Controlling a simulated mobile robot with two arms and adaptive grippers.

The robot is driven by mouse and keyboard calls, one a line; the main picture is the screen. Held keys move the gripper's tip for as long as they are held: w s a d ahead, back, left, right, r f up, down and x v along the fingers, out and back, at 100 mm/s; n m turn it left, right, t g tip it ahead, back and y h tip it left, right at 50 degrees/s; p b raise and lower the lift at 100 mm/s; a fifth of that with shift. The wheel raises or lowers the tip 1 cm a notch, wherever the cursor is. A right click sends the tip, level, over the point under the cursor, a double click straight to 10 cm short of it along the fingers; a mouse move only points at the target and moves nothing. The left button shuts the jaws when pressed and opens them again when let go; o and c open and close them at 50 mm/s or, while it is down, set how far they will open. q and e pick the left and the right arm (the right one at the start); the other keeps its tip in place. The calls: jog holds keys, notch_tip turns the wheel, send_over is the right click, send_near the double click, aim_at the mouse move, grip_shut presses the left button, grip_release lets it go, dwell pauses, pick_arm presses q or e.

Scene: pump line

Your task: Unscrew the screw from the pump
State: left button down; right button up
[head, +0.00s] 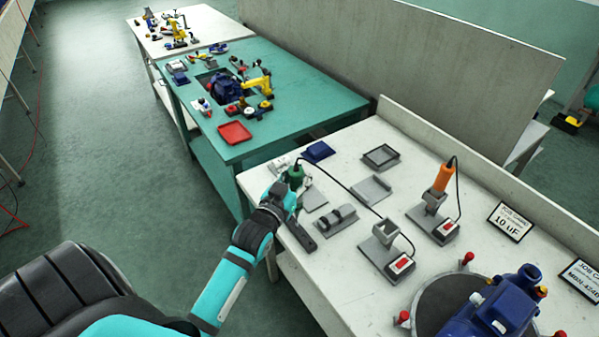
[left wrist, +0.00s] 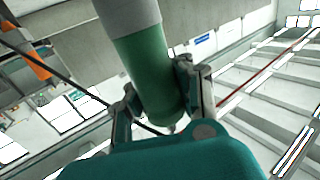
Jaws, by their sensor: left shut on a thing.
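My left gripper (head: 287,186) is shut on a green power screwdriver (head: 295,174) with a dark cord, above the left edge of the white table. In the left wrist view the two fingers (left wrist: 156,84) clasp both sides of the green screwdriver body (left wrist: 147,62), which has a grey end. The blue pump (head: 502,310) stands on a dark round plate (head: 432,295) at the lower right, well apart from my left gripper. The screw cannot be made out clearly on the pump. My right gripper does not show.
An orange screwdriver (head: 443,178) stands upright in a grey holder. A second grey holder (head: 386,235) is empty. Grey fixtures (head: 371,189) lie on the white table. Red knobs (head: 467,258) stick up around the plate. A green table (head: 290,75) stands beyond.

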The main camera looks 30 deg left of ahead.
pick_arm(q)
jog(key=shift+f, duration=0.3)
jog(key=shift+f+b, duration=0.3)
jog(key=shift+f, duration=0.05)
dwell(0.6)
jog(key=shift+s+a, duration=0.15)
jog(key=shift+s, duration=0.2)
dwell(0.3)
jog(key=shift+s+a+p, duration=0.1)
jog(key=shift+s+p, duration=0.2)
jog(key=shift+s+a, duration=0.15)
jog(key=shift+s, duration=0.2)
jog(key=shift+r, duration=0.1)
dwell(0.4)
jog(key=shift+r+p, duration=1.45)
jog(key=shift+p, duration=0.4)
